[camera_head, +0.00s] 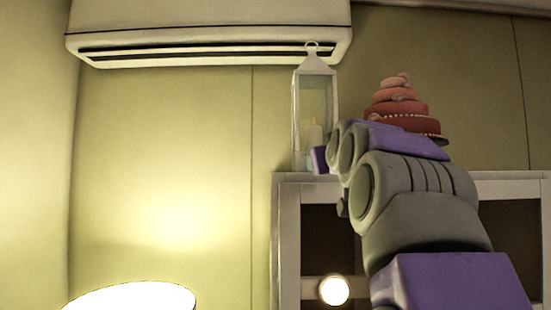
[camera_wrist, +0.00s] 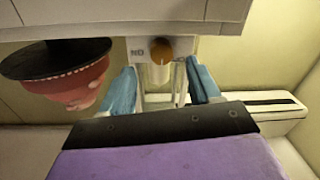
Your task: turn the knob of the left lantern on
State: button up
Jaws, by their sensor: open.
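A white lantern (camera_head: 298,110) with a ring on top and a pale candle (camera_head: 314,134) inside stands on the white cabinet. In the wrist view, which looks upside down, the lantern (camera_wrist: 180,85) shows between my fingers. I cannot tell whether a finger touches anything. In the head view my arm hides the lantern's lower right part.
A tiered red and pink cake (camera_head: 397,104) stands right of the lantern; its dark stand (camera_wrist: 50,58) shows in the wrist view. The white cabinet (camera_head: 287,240) is below. An air conditioner (camera_head: 210,35) hangs above. A lit lamp (camera_head: 135,298) and round light (camera_head: 334,290) are low.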

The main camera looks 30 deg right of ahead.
jog(key=x, duration=0.3)
jog(key=p+x, duration=0.1)
jog(key=x, duration=0.1)
jog(key=shift+w+a+r, duration=0.1)
jog(key=shift+w+a, duration=0.05)
jog(key=shift+w, duration=0.3)
jog(key=shift+d, duration=0.35)
jog(key=c, duration=0.4)
jog(key=shift+a, duration=0.1)
jog(key=c, duration=0.6)
